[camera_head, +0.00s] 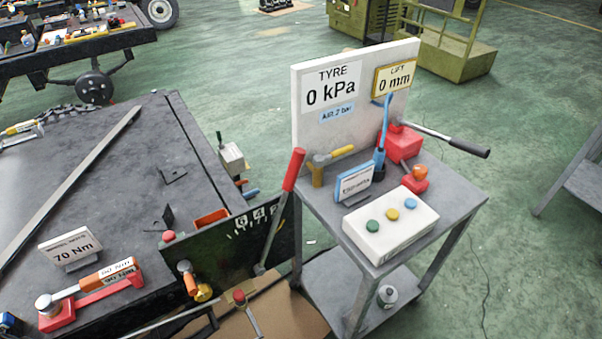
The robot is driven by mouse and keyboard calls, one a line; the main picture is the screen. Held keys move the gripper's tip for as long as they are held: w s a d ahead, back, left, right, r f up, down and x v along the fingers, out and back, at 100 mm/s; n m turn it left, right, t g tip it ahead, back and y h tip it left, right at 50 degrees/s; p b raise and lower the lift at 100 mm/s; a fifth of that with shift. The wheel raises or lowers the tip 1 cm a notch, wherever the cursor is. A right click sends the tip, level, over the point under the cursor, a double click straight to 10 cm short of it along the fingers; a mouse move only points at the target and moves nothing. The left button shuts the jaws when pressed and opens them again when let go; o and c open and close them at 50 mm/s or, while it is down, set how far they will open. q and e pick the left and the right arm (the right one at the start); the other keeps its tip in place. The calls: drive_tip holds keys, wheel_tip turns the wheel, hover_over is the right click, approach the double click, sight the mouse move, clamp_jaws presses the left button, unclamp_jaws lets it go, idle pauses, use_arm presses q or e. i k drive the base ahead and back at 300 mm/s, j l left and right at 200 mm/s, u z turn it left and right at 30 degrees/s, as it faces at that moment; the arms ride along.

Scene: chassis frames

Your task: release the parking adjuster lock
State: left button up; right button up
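No part in view is labelled as the parking adjuster lock, and I cannot tell for certain which one it is. A long lever with a red grip (294,170) leans up between the dark workbench and the grey cart. A dark plate with white marks (262,228) stands behind its lower part. An orange and yellow fitting (192,282) sits at the workbench's front right edge, below a red knob (169,236). A red-topped lever (240,297) is low at the bottom. Neither of my grippers is in view.
The grey cart (452,198) carries a white button box (390,224), a TYRE and LIFT board (345,120) and a red jack (404,143) with a handle jutting right. The dark workbench (110,190) holds a red torque tool (90,300). Green floor (520,250) is open at right.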

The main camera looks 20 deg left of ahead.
sight(186, 268)
drive_tip(key=u, duration=1.5)
